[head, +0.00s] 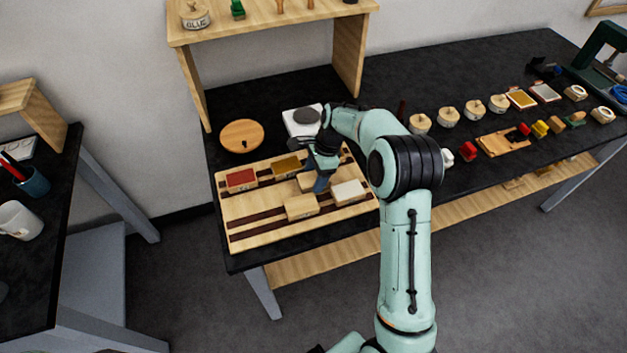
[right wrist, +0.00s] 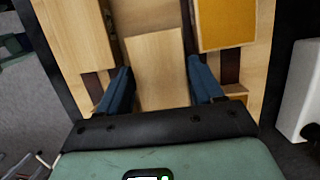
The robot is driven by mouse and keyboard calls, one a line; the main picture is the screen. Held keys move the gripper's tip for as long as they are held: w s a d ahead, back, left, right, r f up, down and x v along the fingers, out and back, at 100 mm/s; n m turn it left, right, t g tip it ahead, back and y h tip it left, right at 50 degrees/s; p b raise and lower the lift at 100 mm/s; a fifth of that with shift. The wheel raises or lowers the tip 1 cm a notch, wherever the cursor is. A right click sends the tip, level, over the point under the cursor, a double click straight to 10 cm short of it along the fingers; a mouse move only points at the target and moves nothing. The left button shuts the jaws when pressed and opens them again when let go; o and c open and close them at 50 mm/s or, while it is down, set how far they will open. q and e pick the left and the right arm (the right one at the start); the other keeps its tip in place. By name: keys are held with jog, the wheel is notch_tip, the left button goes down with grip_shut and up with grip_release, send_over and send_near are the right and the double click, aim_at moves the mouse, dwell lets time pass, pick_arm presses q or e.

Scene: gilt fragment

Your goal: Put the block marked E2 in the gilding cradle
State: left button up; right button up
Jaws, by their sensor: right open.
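My right gripper (head: 321,182) is low over the slotted wooden board (head: 245,232). It is open, with its blue fingers (right wrist: 162,88) on either side of a plain wooden block (right wrist: 154,62); contact cannot be told. In the head view that block (head: 306,181) is partly hidden by the gripper. Another plain block (head: 301,206) lies nearer the front and shows at left in the wrist view (right wrist: 72,38). A red-topped block (head: 240,178), a yellow-topped block (head: 287,166) and a white-topped block (head: 349,191) share the board. No E2 mark is legible, and I cannot tell which thing is the gilding cradle.
A round wooden disc (head: 242,135) and a white device with a grey round plate (head: 302,121) stand behind the board. A wooden shelf (head: 270,20) rises at the back. Several jars and small blocks line the bench at right. My arm hides part of the bench.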

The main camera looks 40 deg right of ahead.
jog(key=shift+f, duration=0.1)
jog(key=c, duration=0.8)
